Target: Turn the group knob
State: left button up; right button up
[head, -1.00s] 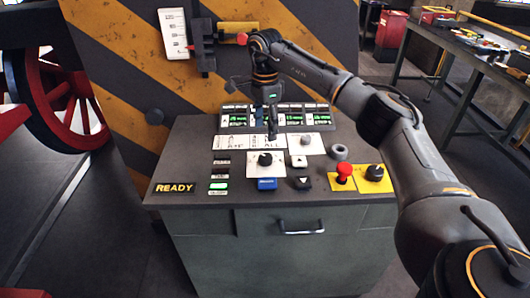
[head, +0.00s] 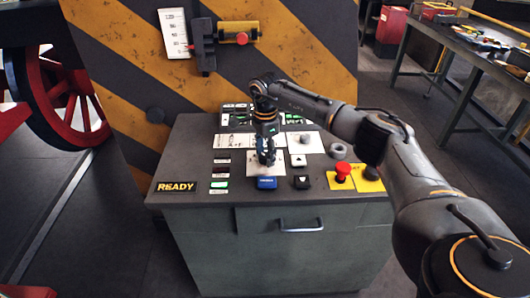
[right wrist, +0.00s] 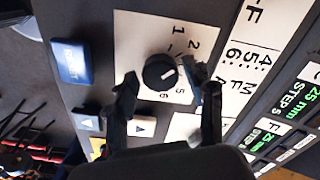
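The group knob (right wrist: 160,72) is a round black knob with a white pointer line, on a white plate (right wrist: 120,40) with numbers around it. In the head view my right gripper (head: 265,161) is over this plate (head: 280,168) and hides the knob. In the right wrist view my right gripper (right wrist: 161,80) is open, with one fingertip on each side of the knob and small gaps showing. Whether the fingers reach down to its height I cannot tell. My left gripper is not in view.
Close around stand a blue button (head: 266,183), black-and-white arrow buttons (head: 301,182), a red mushroom button (head: 342,171) on yellow and a grey ring (head: 340,150). Displays stand behind.

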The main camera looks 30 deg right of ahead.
jog(key=c, duration=0.8)
jog(key=shift+m, duration=0.4)
jog(key=m, duration=0.4)
jog(key=shift+m, duration=0.4)
jog(key=m, duration=0.5)
jog(key=m+p, duration=0.1)
jog(key=m, duration=0.5)
jog(key=shift+r+m, duration=0.1)
jog(key=shift+m, duration=0.3)
jog(key=m+p, duration=0.2)
jog(key=m, duration=0.4)
jog(key=shift+w+d, duration=0.1)
jog(key=shift+m, duration=0.4)
